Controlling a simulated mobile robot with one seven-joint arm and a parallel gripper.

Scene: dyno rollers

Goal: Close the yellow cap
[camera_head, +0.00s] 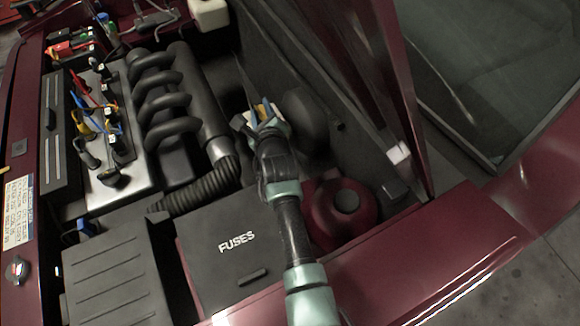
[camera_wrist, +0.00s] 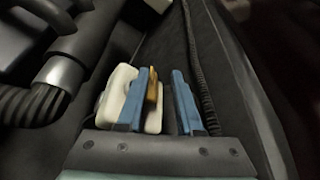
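The yellow cap (camera_wrist: 153,88) shows in the wrist view as a narrow upright shape, standing up from a white container (camera_wrist: 117,92). My gripper (camera_wrist: 161,75) is open, with its two blue fingers apart. The cap appears in the gap between the fingers, nearer the left one; I cannot tell whether it touches that finger. The left finger hides part of the container. In the head view my gripper (camera_head: 262,113) reaches into the engine bay, and only a small bit of yellow and white shows around the fingers. The cap's hinge is not clearly visible.
A black ribbed hose (camera_head: 208,187) and curved manifold pipes (camera_head: 170,97) lie left of my gripper. A rounded dark part (camera_head: 305,115) is close on its right. The fuse box (camera_head: 235,245) and a red round part (camera_head: 341,208) are nearer the front.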

